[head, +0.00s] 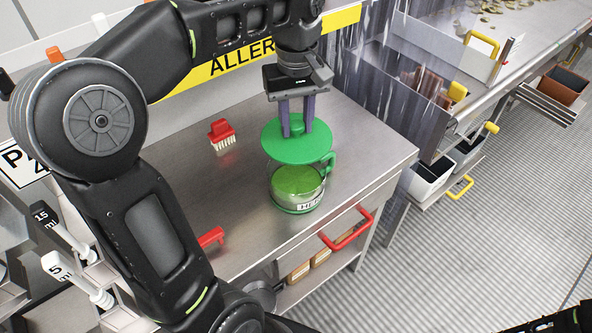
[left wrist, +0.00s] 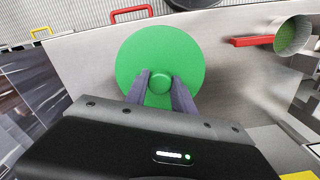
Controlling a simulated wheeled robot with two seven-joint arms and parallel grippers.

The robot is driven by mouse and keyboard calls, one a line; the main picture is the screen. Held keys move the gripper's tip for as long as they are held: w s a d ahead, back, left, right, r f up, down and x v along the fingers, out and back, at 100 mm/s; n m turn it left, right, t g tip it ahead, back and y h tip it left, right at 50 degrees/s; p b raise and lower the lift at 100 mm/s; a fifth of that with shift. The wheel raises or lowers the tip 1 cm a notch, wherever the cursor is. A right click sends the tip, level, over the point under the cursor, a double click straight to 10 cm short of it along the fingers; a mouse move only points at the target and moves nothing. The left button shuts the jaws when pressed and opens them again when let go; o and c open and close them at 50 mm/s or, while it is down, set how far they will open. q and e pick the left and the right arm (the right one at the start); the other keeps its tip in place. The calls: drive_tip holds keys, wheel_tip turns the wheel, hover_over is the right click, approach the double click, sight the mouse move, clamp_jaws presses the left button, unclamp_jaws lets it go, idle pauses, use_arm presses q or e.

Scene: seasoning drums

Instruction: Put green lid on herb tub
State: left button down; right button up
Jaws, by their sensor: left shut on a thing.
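The herb tub (head: 296,187) is a clear round tub with green contents, a green handle and a white label; it stands upright on the steel table. The green lid (head: 292,146) is a flat disc with a round knob, held above the tub and a little toward its back left. My left gripper (head: 297,130) points down and is shut on the knob. In the left wrist view the lid (left wrist: 160,62) fills the middle, between the fingers (left wrist: 160,88), and the tub is hidden there. My right gripper is not seen; only a bit of dark arm shows at the lower right.
A red brush (head: 221,135) lies on the steel table (head: 245,210), behind and left of the tub. A red-handled thing (head: 211,237) is at the front left edge. A red drawer handle (head: 346,230) sticks out at the front. The tabletop right of the tub is clear.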

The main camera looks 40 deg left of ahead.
sight(296, 142)
use_arm(q)
wheel_tip(296, 142, down, 3)
drive_tip(key=shift+f+b, duration=0.2)
drive_tip(key=shift+b, duration=0.95)
wheel_tip(296, 142, down, 2)
drive_tip(key=shift+f+p, duration=0.1)
drive_tip(key=shift+p, duration=0.45)
drive_tip(key=shift+f, duration=0.3)
wheel_tip(296, 142, down, 4)
drive_tip(key=shift+r, duration=0.1)
drive_tip(key=shift+f, duration=0.2)
drive_tip(key=c, duration=1.1)
unclamp_jaws()
drive_tip(key=shift+r, duration=0.1)
